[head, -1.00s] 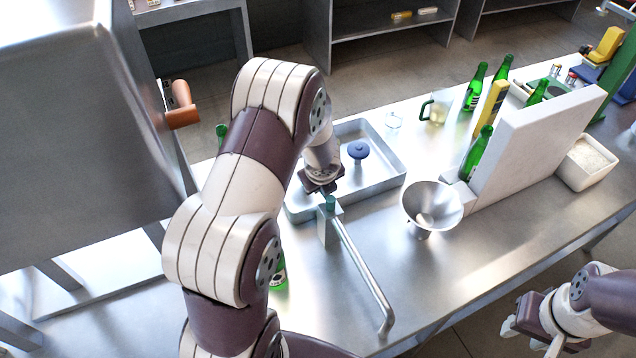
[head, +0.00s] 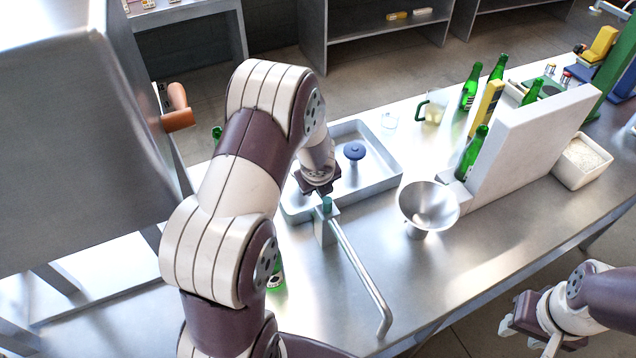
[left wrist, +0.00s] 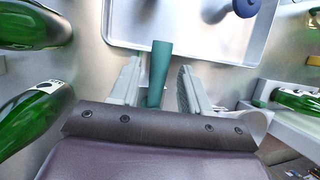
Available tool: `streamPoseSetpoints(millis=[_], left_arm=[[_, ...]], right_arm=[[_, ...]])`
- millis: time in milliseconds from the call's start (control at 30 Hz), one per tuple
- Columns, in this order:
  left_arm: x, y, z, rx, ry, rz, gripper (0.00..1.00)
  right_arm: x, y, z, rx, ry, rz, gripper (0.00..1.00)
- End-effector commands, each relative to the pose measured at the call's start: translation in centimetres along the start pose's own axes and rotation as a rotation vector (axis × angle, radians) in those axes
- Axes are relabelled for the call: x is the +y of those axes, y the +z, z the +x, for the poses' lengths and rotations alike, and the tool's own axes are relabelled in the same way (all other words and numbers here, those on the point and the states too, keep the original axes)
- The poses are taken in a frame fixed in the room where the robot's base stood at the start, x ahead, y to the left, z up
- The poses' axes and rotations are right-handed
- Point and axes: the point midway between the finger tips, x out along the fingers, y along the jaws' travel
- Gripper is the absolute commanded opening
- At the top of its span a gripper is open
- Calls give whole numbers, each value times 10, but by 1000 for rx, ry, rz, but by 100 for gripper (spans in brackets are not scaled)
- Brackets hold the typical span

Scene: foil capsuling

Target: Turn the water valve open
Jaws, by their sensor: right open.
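A metal tap stands on the steel counter in front of a shallow tray. It has a grey post (head: 323,232), a long spout pipe (head: 362,280) and a small teal valve handle (head: 327,204) on top. The handle also shows in the left wrist view (left wrist: 158,72). My left gripper (left wrist: 160,82) is open, with one finger on each side of the teal handle and a gap on both sides. In the head view my left arm hides most of its fingers. My right gripper (head: 518,330) is open and empty off the counter's front edge, far from the tap.
The metal tray (head: 385,178) holds a blue round-topped knob (head: 354,152). A steel funnel bowl (head: 430,207) stands right of the tap. Green bottles (left wrist: 30,25) are close on the left in the wrist view. A white panel (head: 535,135) and white bin (head: 580,165) stand right.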

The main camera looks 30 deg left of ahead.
Motion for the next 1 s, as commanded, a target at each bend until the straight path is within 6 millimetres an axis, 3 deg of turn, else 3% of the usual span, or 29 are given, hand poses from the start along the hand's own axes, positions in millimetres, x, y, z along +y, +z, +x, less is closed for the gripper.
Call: streamPoseSetpoints(millis=[167,500,633,800,1000], left_arm=[[0,1,-10,-1,0,0,47],[-2,2,-92,-1,-2,1,47],[-1,2,-115,-1,-1,1,47],[0,0,-127,0,1,1,47],[0,0,-127,0,1,1,47]], right_arm=[[0,0,-4,0,0,0,43],[0,-4,-34,0,0,0,43],[0,-5,-43,0,0,0,43],[0,-6,-47,0,0,0,43],[0,-6,-46,0,0,0,43]])
